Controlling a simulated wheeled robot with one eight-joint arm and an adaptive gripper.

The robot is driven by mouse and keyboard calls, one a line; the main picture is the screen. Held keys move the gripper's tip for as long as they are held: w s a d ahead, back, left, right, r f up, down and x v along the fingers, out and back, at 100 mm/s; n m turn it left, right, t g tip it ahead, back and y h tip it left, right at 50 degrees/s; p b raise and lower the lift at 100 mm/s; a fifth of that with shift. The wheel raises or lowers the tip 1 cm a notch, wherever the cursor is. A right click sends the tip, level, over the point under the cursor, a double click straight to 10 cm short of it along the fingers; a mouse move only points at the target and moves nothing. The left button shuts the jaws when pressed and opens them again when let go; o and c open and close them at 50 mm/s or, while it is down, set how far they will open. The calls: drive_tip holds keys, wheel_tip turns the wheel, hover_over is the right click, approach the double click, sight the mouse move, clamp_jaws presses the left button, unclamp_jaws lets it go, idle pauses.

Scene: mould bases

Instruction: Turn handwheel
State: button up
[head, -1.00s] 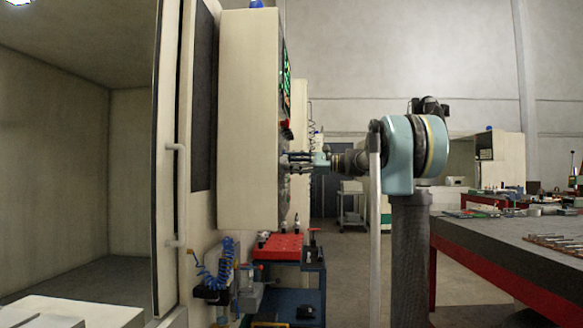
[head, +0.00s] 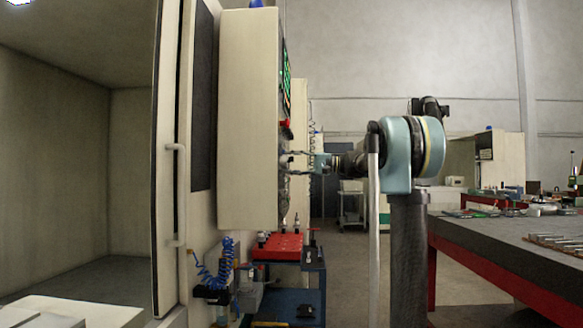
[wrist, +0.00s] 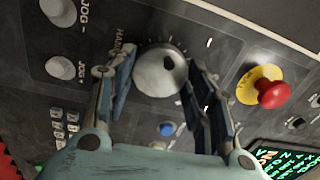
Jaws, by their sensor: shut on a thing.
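The handwheel (wrist: 158,75) is a round, pale grey knob with a dark spot on its face, set in the dark control panel. It shows in the wrist view, just above the middle. My gripper (wrist: 161,56) has one finger on each side of the handwheel and is shut on it. In the head view my gripper (head: 305,160) reaches left to the panel's front, seen edge-on. The contact is too small to make out there.
A red emergency button (wrist: 273,94) on a yellow disc sits right of the handwheel. Two grey JOG knobs (wrist: 60,68) are at the left, and a blue button (wrist: 166,129) lies below. A work table (head: 500,238) stands at the right; a blue cart (head: 313,285) stands below the panel.

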drive_tip(key=shift+f+n+g, duration=0.1)
drive_tip(key=shift+n+g, duration=0.05)
drive_tip(key=shift+n, duration=1.8)
drive_tip(key=shift+f+n+g, duration=0.1)
drive_tip(key=shift+n+g, duration=0.05)
drive_tip(key=shift+n, duration=1.8)
drive_tip(key=o, duration=1.1)
drive_tip(key=shift+w, duration=0.15)
drive_tip(key=shift+c, duration=0.2)
drive_tip(key=d, duration=1.2)
drive_tip(key=shift+f, duration=0.25)
